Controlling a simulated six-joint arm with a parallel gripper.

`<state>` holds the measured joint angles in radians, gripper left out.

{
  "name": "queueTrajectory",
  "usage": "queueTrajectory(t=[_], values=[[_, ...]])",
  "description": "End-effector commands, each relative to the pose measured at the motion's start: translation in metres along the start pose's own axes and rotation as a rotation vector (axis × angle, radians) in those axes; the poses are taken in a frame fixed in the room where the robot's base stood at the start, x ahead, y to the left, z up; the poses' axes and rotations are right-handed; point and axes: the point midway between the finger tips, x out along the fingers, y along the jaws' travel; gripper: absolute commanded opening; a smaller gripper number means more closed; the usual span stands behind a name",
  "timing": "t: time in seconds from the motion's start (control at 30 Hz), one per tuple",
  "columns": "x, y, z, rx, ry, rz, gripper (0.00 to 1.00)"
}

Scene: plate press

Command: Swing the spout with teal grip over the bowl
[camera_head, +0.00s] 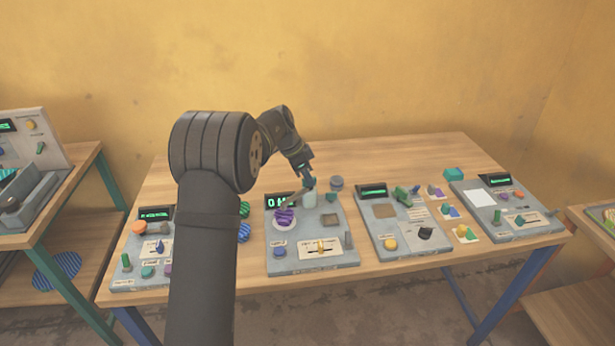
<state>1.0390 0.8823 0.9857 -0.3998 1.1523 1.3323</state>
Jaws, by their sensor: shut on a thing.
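My gripper (308,182) points down at the back of the middle panel (310,264), beside a pale upright post (309,199). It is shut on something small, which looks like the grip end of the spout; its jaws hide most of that. The grey spout (294,201) appears as a thin bar slanting down and left from the gripper. A pale round bowl (284,226) sits on the panel's left part, with purple striped pieces in it. The spout's lower left end appears close to or above the bowl; the exact overlap is too small to tell.
The middle panel also has a display (278,201), a yellow slider knob (321,246), a blue button (280,252) and a grey cylinder (336,184) behind. Other control panels stand left and right (402,242). Bare table (390,152) lies behind them.

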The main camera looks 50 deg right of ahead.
Motion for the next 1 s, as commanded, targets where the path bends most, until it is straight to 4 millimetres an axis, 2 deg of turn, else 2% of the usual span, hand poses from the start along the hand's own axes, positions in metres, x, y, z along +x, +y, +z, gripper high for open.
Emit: queueTrajectory(t=[0.33,0.37,0.47,0.8,0.87,1.0], values=[[0.000,0.000,0.000,0.004,-0.001,0.001,0.00],[0.000,0.000,0.000,0.004,-0.001,0.001,0.17],[0.000,0.000,0.000,0.004,-0.001,0.001,0.35],[-0.003,0.000,0.000,0.003,0.000,0.000,0.35],[-0.009,-0.001,0.000,0.003,0.000,-0.001,0.35],[-0.033,-0.001,0.000,0.003,0.001,-0.003,0.35]])
